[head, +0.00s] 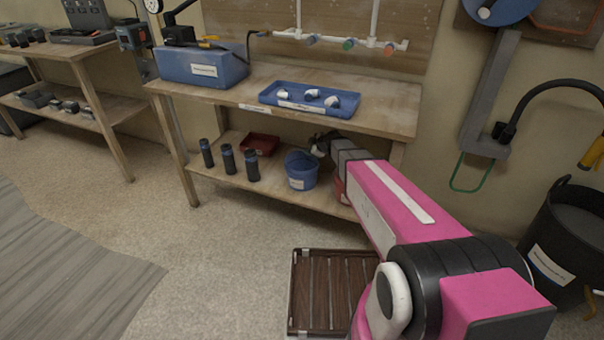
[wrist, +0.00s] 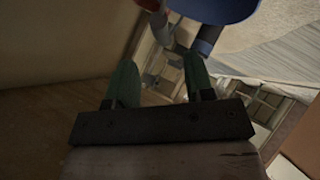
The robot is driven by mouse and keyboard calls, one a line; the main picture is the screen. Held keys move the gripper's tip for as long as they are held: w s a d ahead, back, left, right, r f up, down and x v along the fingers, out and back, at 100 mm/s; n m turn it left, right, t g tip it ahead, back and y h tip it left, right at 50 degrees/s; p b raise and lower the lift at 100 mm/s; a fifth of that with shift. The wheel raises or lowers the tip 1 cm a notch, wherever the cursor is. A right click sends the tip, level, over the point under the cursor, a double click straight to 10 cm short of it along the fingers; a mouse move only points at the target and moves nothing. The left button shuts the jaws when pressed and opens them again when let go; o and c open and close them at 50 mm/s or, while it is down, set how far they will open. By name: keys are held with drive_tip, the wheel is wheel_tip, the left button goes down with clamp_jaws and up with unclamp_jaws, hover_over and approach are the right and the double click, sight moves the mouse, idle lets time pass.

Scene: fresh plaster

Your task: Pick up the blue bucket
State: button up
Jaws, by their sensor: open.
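The blue bucket (head: 300,172) stands upright on the lower shelf of the workbench, with a white label on its front. My gripper (head: 320,145) is at shelf height, just right of and slightly above the bucket's rim; my pink arm reaches to it from the right. In the wrist view, my gripper's two greenish fingers (wrist: 160,70) are spread apart with nothing held between them. A blue rounded surface, apparently the bucket (wrist: 215,8), is cut off at the top edge, beyond the fingertips. Whether a finger touches the bucket cannot be told.
Several dark bottles (head: 228,160) and a red tray (head: 262,144) share the lower shelf (head: 275,193). A red container (head: 340,186) is partly hidden behind my arm. The tabletop overhead holds a blue tray (head: 290,104) and blue box (head: 203,67). A slatted crate (head: 306,290) stands on the floor.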

sight(304, 149)
drive_tip(key=x, duration=0.7)
drive_tip(key=shift+a+f, duration=0.1)
drive_tip(key=shift+f, duration=0.1)
clamp_jaws()
